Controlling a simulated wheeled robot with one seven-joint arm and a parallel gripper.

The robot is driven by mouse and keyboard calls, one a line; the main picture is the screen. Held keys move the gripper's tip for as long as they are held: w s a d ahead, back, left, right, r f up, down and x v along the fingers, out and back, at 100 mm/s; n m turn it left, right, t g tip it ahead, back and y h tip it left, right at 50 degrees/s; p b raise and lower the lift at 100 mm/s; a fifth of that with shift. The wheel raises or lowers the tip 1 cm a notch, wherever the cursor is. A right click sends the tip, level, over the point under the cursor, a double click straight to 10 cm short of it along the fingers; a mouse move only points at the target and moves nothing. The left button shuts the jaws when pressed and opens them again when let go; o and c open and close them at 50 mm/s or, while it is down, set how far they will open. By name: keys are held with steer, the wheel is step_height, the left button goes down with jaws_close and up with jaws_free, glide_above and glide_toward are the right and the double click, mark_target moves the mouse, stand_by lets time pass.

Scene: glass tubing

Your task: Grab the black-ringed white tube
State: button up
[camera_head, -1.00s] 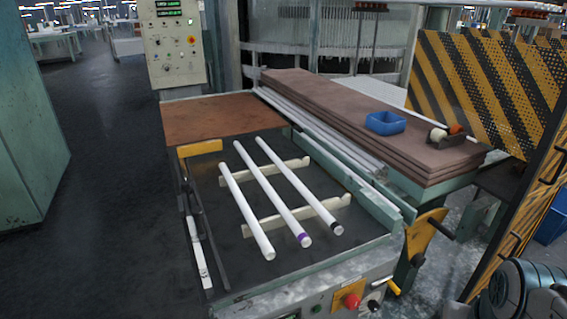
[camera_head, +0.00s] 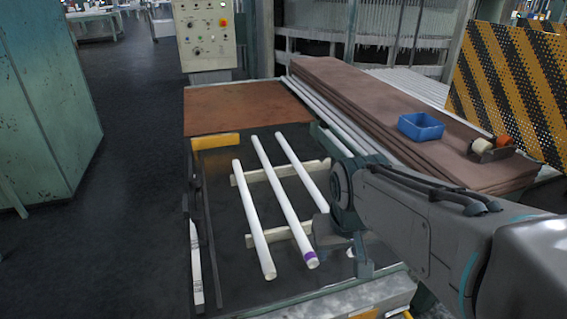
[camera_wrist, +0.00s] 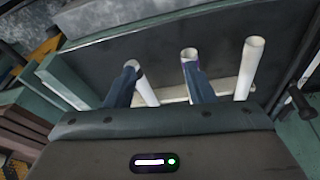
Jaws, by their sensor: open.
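The black-ringed white tube (camera_head: 301,171) is the right one of three tubes lying side by side in the head view. My gripper (camera_wrist: 161,78) is open and empty above the near tube ends. The black-ringed tube shows between the fingers, close to the left one. The right finger overlaps the purple-ringed tube (camera_wrist: 187,54). Whether the fingers touch either tube I cannot tell.
The purple-ringed tube (camera_head: 283,201) lies in the middle and a plain white tube (camera_head: 253,217) at left. Pale cross rails (camera_head: 262,239) support the tubes on the dark bed. A brown board stack (camera_head: 378,120) with a blue bin (camera_head: 420,127) stands at right.

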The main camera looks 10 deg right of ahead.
steer(key=w+r+n, duration=0.1)
steer(key=w+r, duration=0.3)
steer(key=w, duration=0.9)
steer(key=n+t+p, duration=0.1)
steer(key=t, duration=0.1)
glide_toward(305, 175)
steer(key=shift+h, duration=0.3)
steer(key=shift+a+p+x, duration=0.2)
steer(key=shift+p+x, duration=0.65)
steer(key=shift+x, duration=3.75)
jaws_close()
